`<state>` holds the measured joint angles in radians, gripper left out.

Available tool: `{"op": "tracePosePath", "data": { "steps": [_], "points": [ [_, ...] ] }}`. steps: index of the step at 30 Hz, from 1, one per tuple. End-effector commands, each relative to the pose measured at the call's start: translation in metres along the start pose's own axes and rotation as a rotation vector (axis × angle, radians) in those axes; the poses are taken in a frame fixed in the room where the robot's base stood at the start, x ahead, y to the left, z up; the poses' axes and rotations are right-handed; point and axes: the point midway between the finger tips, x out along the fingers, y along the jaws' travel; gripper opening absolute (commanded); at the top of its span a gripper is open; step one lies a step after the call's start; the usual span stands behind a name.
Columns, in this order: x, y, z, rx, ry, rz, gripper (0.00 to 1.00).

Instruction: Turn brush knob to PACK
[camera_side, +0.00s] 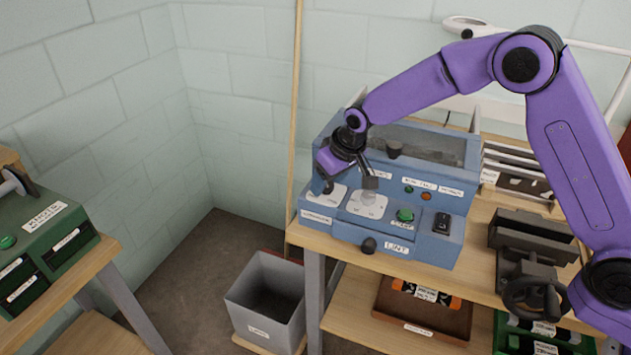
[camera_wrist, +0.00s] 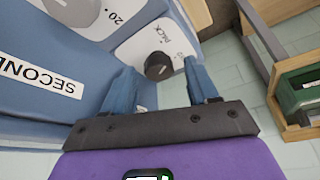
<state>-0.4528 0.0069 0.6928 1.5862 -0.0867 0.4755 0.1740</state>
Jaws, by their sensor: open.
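The brush knob (camera_wrist: 158,66) is a dark round knob on a white plate (camera_wrist: 140,44) marked PACK, on the blue machine (camera_side: 385,240). In the wrist view it sits between and just beyond my fingertips. My gripper (camera_wrist: 163,74) is open, with a blue finger on either side of the knob; I cannot tell whether either touches it. In the side view my gripper (camera_side: 347,183) is over the left part of the machine's front panel, and the knob is partly hidden there. The pointer's setting is too unclear to read.
A second dial (camera_side: 368,203) on a white plate lies right of the knob in the side view. A green button (camera_side: 405,215) and a black switch (camera_side: 442,223) are further right. A grey bin (camera_side: 262,310) stands on the floor below.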

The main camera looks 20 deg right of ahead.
Motion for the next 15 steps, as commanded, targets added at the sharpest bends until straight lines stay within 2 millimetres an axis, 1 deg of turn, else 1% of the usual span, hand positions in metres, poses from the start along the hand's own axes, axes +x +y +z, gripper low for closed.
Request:
{"op": "tracePosePath", "data": {
  "steps": [8, 15],
  "points": [
    [0.0, 0.0016, -0.0012, 0.014, 0.004, 0.007, 0.6],
    [0.0, 0.0005, -0.0013, 0.111, 0.003, 0.046, 0.6]
  ]
}}
